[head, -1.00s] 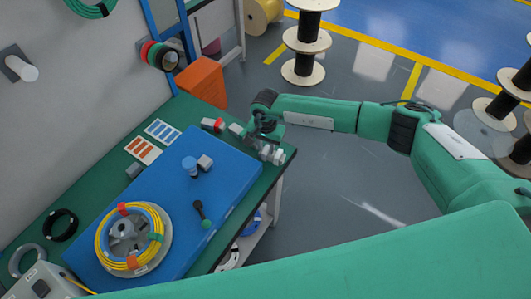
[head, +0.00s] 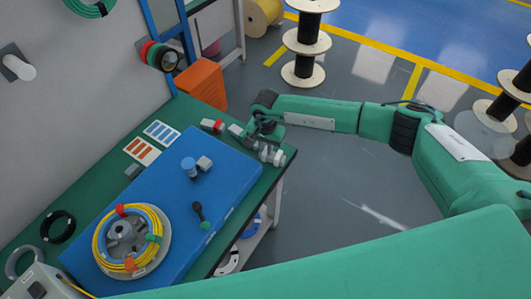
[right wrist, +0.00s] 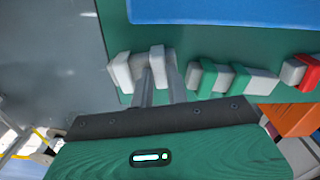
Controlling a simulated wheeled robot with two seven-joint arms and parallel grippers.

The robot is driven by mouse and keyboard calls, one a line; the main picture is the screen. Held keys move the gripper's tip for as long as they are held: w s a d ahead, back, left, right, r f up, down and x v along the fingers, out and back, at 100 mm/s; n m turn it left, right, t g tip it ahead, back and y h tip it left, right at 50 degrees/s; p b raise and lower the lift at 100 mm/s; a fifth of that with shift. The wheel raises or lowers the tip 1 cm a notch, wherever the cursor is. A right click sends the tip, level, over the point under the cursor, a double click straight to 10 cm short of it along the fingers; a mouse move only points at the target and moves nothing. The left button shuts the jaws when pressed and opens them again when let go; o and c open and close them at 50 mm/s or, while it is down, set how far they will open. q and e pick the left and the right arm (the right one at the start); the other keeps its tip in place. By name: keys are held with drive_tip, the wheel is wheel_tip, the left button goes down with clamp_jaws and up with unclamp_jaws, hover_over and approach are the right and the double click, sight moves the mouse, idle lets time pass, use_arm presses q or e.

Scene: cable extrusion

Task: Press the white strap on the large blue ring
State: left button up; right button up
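My right gripper (head: 268,152) is at the far right edge of the table, beside small white pieces (head: 278,157). In the right wrist view my right gripper's (right wrist: 160,75) two grey fingers point at white blocks (right wrist: 121,72). One white block lies at the fingertips. I cannot tell if it is gripped. My left gripper is out of view.
Green-and-white blocks (right wrist: 240,78) and a red-and-white block (head: 212,125) line the table edge. A blue peg (head: 189,166), a grey block (head: 204,163) and a black-and-green tool (head: 201,214) stand on the blue mat (head: 225,185). An orange bin (head: 203,82) stands behind.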

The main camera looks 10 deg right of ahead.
drive_tip(key=shift+c, duration=0.6)
drive_tip(key=shift+r+p, duration=0.35)
drive_tip(key=shift+r, duration=0.45)
wheel_tip(320, 180, up, 6)
drive_tip(key=p, duration=0.2)
drive_tip(key=shift+r, duration=0.25)
